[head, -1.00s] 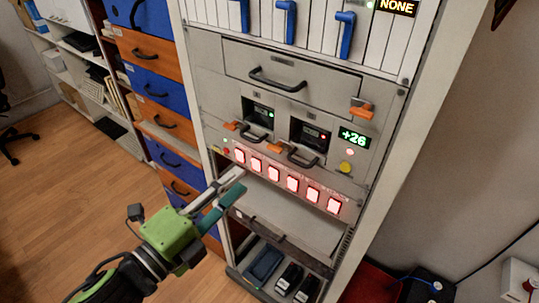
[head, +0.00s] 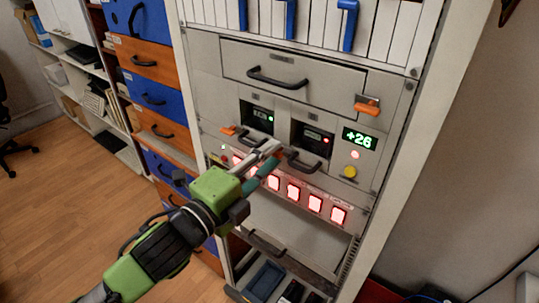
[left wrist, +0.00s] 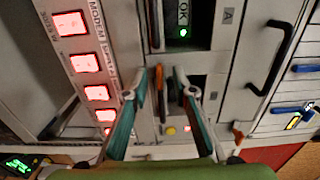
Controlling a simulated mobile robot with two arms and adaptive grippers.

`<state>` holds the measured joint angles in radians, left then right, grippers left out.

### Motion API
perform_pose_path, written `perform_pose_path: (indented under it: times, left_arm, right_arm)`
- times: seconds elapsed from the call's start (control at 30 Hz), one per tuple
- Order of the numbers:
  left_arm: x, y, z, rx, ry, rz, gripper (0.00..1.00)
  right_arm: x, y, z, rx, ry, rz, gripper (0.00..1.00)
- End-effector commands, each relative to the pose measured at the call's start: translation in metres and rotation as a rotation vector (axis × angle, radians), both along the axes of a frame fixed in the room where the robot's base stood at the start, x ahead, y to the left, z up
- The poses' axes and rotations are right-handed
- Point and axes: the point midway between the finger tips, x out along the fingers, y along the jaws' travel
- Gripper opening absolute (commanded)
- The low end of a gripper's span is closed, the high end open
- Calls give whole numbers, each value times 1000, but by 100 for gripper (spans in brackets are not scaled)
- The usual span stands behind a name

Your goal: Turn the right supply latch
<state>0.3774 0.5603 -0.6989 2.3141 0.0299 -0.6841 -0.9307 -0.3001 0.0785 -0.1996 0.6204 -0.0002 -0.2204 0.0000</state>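The right supply (head: 312,138) is a grey module with a dark display, a red light and a black handle (head: 304,161). Its orange latch (left wrist: 161,92) shows in the left wrist view between my finger pads; in the head view my fingers mostly hide it. My left gripper (head: 273,150) is at the lower left of the right supply. In the left wrist view the left gripper (left wrist: 160,84) is open, with one finger on each side of the latch and visible gaps. The left supply (head: 257,117), with a green light, has its own orange latch (head: 229,130). My right gripper is not in view.
A row of red-lit buttons (head: 293,190) runs below the supplies. A +26 display (head: 359,138) and a yellow button (head: 349,172) are to the right. A drawer with a black handle (head: 277,79) and another orange latch (head: 367,106) is above.

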Motion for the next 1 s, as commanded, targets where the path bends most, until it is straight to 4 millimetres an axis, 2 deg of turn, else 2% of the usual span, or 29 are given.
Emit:
perform_pose_path:
  times: [0.33, 0.37, 0.43, 0.47, 1.0]
  left_arm:
    - [4, -3, 0, 1, -1, -1, 25]
    - [4, -3, 0, 1, -1, -1, 20]
    - [4, -3, 0, 1, -1, -1, 2]
    - [3, -3, 0, 1, -1, 0, 0]
    - [4, -2, 1, -76, 58, 1, 0]
  right_arm:
    - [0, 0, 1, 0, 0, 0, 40]
    - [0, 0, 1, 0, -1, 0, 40]
    - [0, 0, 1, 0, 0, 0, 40]
    - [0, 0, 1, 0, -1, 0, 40]
    - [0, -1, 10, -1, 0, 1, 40]
